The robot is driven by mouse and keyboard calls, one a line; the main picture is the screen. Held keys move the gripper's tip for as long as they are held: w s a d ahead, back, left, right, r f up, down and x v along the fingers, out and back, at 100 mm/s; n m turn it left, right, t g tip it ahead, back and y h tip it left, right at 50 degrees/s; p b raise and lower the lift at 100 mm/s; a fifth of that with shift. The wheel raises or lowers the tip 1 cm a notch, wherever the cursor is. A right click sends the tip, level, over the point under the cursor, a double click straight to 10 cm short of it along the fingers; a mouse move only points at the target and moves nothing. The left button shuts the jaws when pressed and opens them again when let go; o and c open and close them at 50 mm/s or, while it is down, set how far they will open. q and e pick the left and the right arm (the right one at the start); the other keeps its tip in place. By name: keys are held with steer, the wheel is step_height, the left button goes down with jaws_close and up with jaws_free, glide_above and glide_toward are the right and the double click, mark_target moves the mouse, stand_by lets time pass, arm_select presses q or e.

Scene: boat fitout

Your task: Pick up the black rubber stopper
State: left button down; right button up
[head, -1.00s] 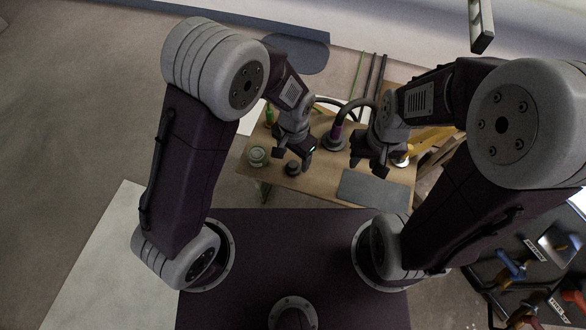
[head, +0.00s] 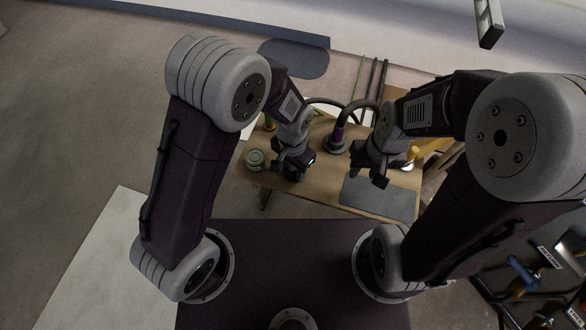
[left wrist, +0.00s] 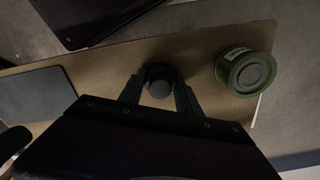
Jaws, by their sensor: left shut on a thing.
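The black rubber stopper (left wrist: 160,82) is a dark round piece between the fingers of my left gripper (left wrist: 160,92) in the left wrist view. The fingers touch it on both sides, and the gripper is shut on it. In the head view my left gripper (head: 293,172) is low over the front left of the wooden table (head: 325,190) and mostly hides the stopper. My right gripper (head: 367,172) hangs above the table near the grey mat; its fingers appear apart with nothing between them.
A green tin (head: 255,159) stands just left of my left gripper and also shows in the left wrist view (left wrist: 247,72). A grey mat (head: 378,199) lies at the table's front right. A dark hose with a round base (head: 335,144) stands between the grippers.

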arm_select(q)
step_height(320, 180, up, 9)
steer(key=p, duration=0.6)
steer(key=shift+r, duration=0.55)
